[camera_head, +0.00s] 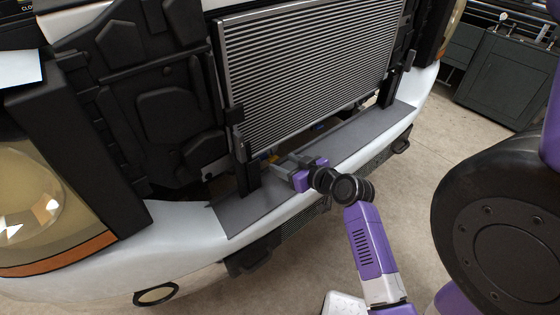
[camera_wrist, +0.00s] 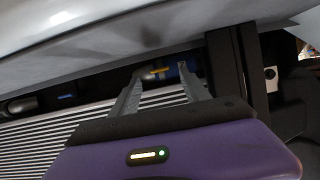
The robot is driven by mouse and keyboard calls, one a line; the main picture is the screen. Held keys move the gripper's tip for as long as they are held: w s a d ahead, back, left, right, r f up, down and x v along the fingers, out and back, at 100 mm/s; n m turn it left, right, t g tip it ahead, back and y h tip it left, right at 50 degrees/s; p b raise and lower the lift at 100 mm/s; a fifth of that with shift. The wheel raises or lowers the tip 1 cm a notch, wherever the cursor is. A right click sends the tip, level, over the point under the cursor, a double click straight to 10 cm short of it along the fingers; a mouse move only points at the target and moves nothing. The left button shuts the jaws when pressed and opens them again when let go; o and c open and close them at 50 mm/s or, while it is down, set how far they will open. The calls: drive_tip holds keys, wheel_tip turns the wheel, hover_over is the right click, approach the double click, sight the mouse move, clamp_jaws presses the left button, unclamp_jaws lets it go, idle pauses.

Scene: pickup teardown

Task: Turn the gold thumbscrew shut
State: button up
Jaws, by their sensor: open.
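The gold thumbscrew (camera_wrist: 157,71) shows in the wrist view as a small yellow bar beside a blue part (camera_wrist: 186,68), in the gap between the bumper and the radiator. In the head view only a small yellow spot (camera_head: 263,156) shows at the radiator's lower edge, mostly hidden. My gripper (camera_wrist: 161,70) is open, and its two grey fingers point at the thumbscrew, which appears between the tips. I cannot tell whether the fingers touch it. In the head view my gripper (camera_head: 279,164) is low in front of the radiator, above the grey bumper shelf.
The radiator (camera_head: 310,60) stands just behind my gripper. A black upright post (camera_head: 246,178) is close to the left of it; it also shows at right in the wrist view (camera_wrist: 250,70). The grey shelf (camera_head: 350,135) on the white bumper (camera_head: 180,235) lies below. Open floor (camera_head: 450,135) is at right.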

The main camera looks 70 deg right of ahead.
drive_tip(key=v, duration=0.4)
drive_tip(key=shift+s, duration=0.1)
drive_tip(key=shift+a, duration=0.1)
idle(0.4)
drive_tip(key=shift+s+d+r+m, duration=0.1)
drive_tip(key=shift+d+r+m, duration=0.1)
drive_tip(key=shift+d+m, duration=0.1)
drive_tip(key=s+a+r+n+t+p, duration=0.1)
drive_tip(key=a+r+t+p, duration=0.1)
drive_tip(key=a+r, duration=0.55)
drive_tip(key=s+a+r+t+p, duration=0.1)
drive_tip(key=a+r+p, duration=0.25)
drive_tip(key=a, duration=0.75)
drive_tip(key=s+a+r+n+y+p, duration=0.1)
drive_tip(key=s+a+r+n+y, duration=0.1)
drive_tip(key=a, duration=0.6)
drive_tip(key=s+a+r+n+y+p, duration=0.2)
drive_tip(key=s+a+n+y, duration=0.2)
drive_tip(key=a, duration=0.5)
drive_tip(key=shift+s+y, duration=0.5)
drive_tip(key=shift+s, duration=0.5)
